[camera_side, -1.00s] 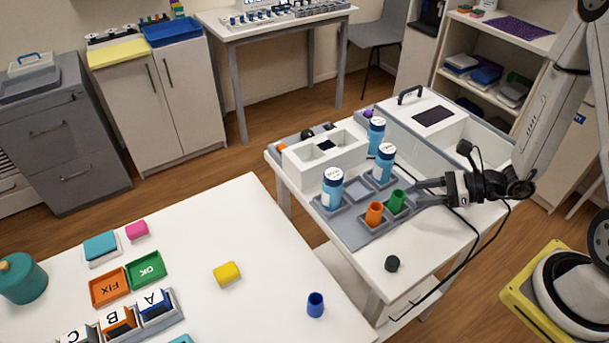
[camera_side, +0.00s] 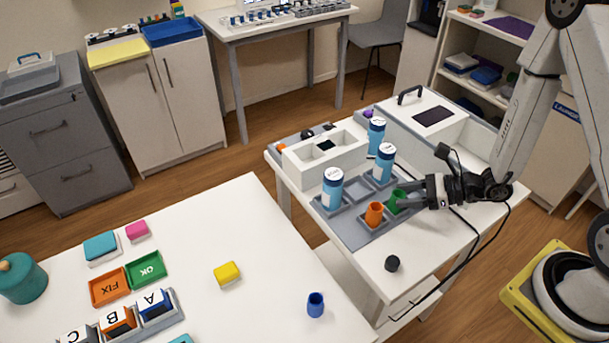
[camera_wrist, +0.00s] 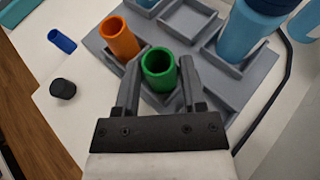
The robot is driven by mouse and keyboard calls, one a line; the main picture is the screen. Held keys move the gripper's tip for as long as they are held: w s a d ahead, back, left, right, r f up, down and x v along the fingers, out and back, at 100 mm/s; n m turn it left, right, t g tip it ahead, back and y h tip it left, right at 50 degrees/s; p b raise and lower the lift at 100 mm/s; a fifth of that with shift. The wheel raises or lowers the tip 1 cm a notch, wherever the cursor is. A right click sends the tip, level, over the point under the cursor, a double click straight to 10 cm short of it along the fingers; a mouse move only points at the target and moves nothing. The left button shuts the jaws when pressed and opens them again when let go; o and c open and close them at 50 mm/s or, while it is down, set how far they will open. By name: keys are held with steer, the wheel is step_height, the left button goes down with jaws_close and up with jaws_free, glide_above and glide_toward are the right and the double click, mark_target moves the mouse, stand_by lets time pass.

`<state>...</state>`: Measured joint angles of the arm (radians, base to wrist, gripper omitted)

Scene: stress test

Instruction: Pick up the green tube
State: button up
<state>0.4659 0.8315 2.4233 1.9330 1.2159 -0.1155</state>
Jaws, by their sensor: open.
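The green tube (camera_side: 397,202) stands upright in a compartment of the grey tray (camera_side: 351,230). It also shows in the wrist view (camera_wrist: 158,70), with its open top facing the camera. My gripper (camera_side: 404,197) is open, and its two fingers lie on either side of the green tube. In the wrist view the fingers (camera_wrist: 159,80) flank the tube, with a gap visible at least on the left. In the side view the fingers partly hide the tube.
An orange tube (camera_side: 374,214) stands right beside the green one. A black cap (camera_side: 392,263) lies on the white table in front. A blue tube (camera_side: 315,304) stands on the nearer table.

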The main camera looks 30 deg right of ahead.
mark_target(392, 196)
steer(key=shift+x, duration=1.9)
steer(key=shift+c, duration=0.2)
jaws_close()
